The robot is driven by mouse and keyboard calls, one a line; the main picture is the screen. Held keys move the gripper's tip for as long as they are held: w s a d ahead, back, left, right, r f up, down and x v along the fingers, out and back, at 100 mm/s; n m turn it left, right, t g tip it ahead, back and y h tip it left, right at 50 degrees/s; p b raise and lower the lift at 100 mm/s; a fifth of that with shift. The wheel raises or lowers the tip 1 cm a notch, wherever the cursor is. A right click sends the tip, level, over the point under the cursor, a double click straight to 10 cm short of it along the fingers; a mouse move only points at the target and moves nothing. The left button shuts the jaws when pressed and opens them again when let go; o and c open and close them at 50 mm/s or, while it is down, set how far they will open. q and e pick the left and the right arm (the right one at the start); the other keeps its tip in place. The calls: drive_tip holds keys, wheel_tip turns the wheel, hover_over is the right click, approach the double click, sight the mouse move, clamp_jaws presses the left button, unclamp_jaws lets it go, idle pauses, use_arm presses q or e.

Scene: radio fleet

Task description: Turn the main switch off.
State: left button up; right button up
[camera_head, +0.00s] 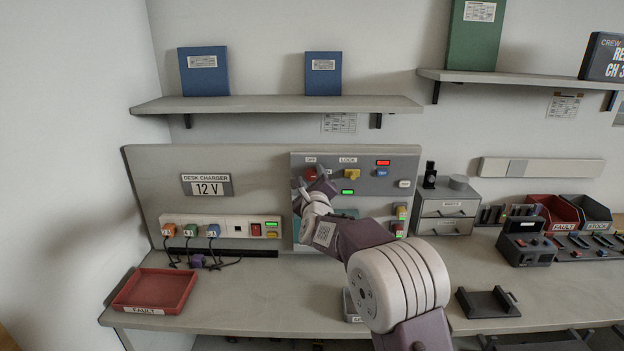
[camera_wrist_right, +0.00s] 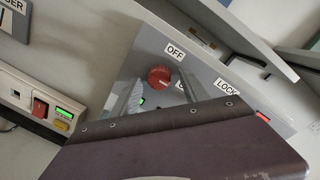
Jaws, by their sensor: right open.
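The main switch is a red round knob (camera_wrist_right: 160,77) on the grey control panel (camera_head: 380,188), beside an OFF label (camera_wrist_right: 175,51). In the head view the knob (camera_head: 309,173) shows just above my right gripper (camera_head: 321,180). In the right wrist view the knob sits between the two fingers of my right gripper (camera_wrist_right: 160,98), which is open. I cannot tell whether either finger touches the knob. The knob's lower part and the label below it are partly hidden by the gripper. My left gripper is not in view.
A yellow lock knob (camera_head: 352,174) sits right of the red knob, with red, blue and green indicators around it. A shelf (camera_head: 280,104) with two blue binders juts out above. A charger strip (camera_head: 222,228) is at left, and a red FAULT tray (camera_head: 156,290) below.

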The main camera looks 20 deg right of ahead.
clamp_jaws()
drive_tip(key=shift+n, duration=0.4)
drive_tip(key=n, duration=0.2)
drive_tip(key=shift+r+n, duration=0.1)
drive_tip(key=shift+n, duration=0.3)
drive_tip(key=n+p, duration=0.2)
drive_tip(key=n, duration=0.2)
drive_tip(key=shift+r+g, duration=0.15)
drive_tip(key=shift+g, duration=0.15)
drive_tip(key=n+p, duration=0.3)
drive_tip(key=n, duration=0.2)
drive_tip(key=shift+a+r+p, duration=0.1)
drive_tip(key=shift+p, duration=0.2)
drive_tip(key=shift+n+h+p, duration=0.5)
drive_tip(key=shift+n+p, duration=0.85)
drive_tip(key=shift+n, duration=0.85)
drive_tip(key=shift+f, duration=0.2)
drive_tip(key=shift+g, duration=0.3)
